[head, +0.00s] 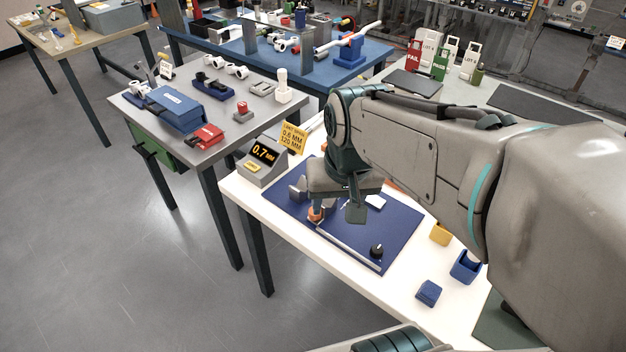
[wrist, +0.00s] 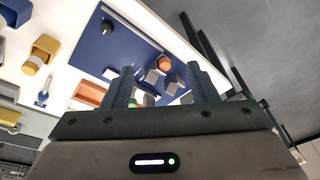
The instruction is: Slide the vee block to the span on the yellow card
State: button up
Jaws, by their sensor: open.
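The yellow card (head: 294,138) stands behind the blue board (head: 345,238) and reads "0.6 MM" and "120 MM"; its top line is hard to read. A grey block (head: 298,188), which looks like a vee block, sits at the board's left end. My gripper (head: 336,207) hangs low over the board and partly hides what lies below it. In the wrist view, the open gripper (wrist: 163,78) has grey blocks (wrist: 153,76) and an orange round part (wrist: 164,62) showing between its fingers. I cannot tell which block is the movable one, nor see contact.
A grey readout box (head: 263,162) shows "0.7 MM" at the board's back left. A blue block (head: 428,292) and a blue open bin (head: 466,267) stand to the right.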

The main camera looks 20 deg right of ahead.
jog(key=w+f+m+g+b, duration=0.1)
jog(key=w+f+m+b, duration=0.25)
jog(key=w, duration=0.55)
jog(key=w+f+m+g+b, duration=0.25)
jog(key=w+f+m, duration=0.2)
jog(key=w, duration=0.35)
jog(key=shift+n+t, duration=0.4)
jog(key=shift+t, duration=0.05)
jog(key=f, duration=1.4)
jog(key=shift+w+d+b, duration=0.25)
jog(key=shift+d+b, duration=0.15)
